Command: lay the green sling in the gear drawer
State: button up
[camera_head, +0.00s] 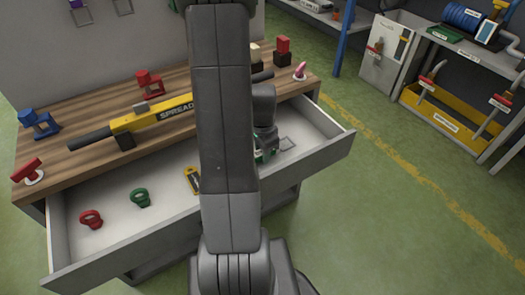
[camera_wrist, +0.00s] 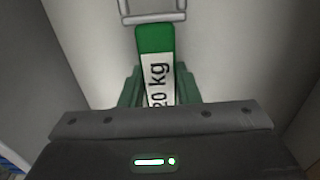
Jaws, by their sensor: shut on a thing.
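The green sling (camera_wrist: 155,42) shows in the wrist view as a green strip with a white label reading "20 kg". My gripper (camera_wrist: 158,90) is shut on it, with a finger on each side. In the head view my gripper (camera_head: 264,148) is low over the right part of the open gear drawer (camera_head: 110,205), and my arm hides much of it. A bit of green shows at the gripper there. I cannot tell whether the sling touches the drawer floor.
A yellow spreader beam (camera_head: 150,117) lies on the wooden bench top (camera_head: 75,160) behind. Green floor is clear to the right.

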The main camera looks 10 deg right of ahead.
jog(key=shift+f, duration=0.3)
jog(key=o, duration=1.7)
jog(key=shift+c, duration=0.2)
jog(key=shift+r, duration=0.15)
jog(key=shift+r+p, duration=2.6)
jog(key=shift+r, duration=0.75)
notch_tip(320, 180, up, 8)
jog(key=p, duration=0.6)
